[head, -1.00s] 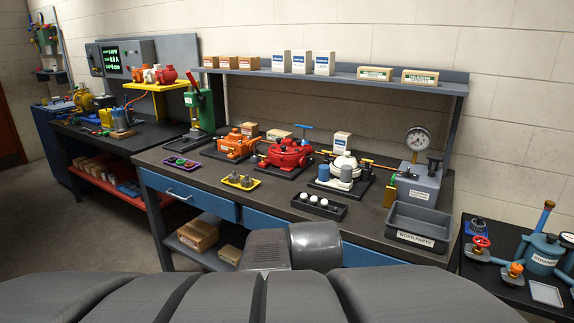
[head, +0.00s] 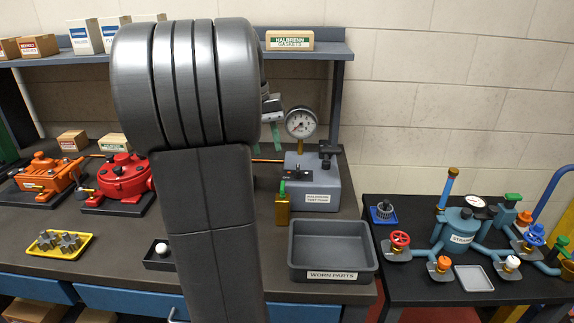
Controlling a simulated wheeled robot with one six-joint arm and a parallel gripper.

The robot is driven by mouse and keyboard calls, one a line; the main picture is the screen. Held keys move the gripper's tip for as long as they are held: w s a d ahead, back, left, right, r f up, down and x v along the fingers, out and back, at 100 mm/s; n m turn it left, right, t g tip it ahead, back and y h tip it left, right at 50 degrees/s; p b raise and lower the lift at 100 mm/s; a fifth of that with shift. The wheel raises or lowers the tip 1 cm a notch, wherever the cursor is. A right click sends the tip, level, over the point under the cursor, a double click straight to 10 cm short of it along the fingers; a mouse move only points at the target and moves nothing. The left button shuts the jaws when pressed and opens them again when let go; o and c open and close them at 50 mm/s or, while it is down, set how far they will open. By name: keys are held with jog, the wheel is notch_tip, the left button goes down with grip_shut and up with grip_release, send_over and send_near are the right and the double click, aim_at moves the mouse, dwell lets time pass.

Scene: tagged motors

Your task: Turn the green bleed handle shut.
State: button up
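A small upright green handle (head: 282,188) stands on a brass valve body (head: 282,209), at the left front of the grey test stand. It looks like the bleed handle, though no label on it can be read. My gripper (head: 266,136) is above and behind it in the picture, left of the pressure gauge. Its two green fingers point down and seem apart, with nothing visible between them. My arm hides part of the gripper and the bench behind. The gripper is clear of the handle.
The grey test stand (head: 318,190) carries a gauge (head: 301,123). A "worn parts" bin (head: 333,275) sits in front of it. The right table (head: 400,275) holds a blue strainer (head: 462,228), valves and more green handles (head: 526,217). A shelf (head: 335,50) runs above the bench.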

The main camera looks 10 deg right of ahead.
aim_at(282, 191)
jog(key=d+f, duration=0.1)
jog(key=f, duration=0.3)
jog(key=d+f, duration=0.1)
jog(key=f, duration=0.3)
jog(key=w+d+f+b, duration=0.1)
jog(key=f, duration=0.3)
jog(key=shift+d+f, duration=0.3)
jog(key=shift+f, duration=0.1)
jog(key=shift+w, duration=0.1)
grip_shut()
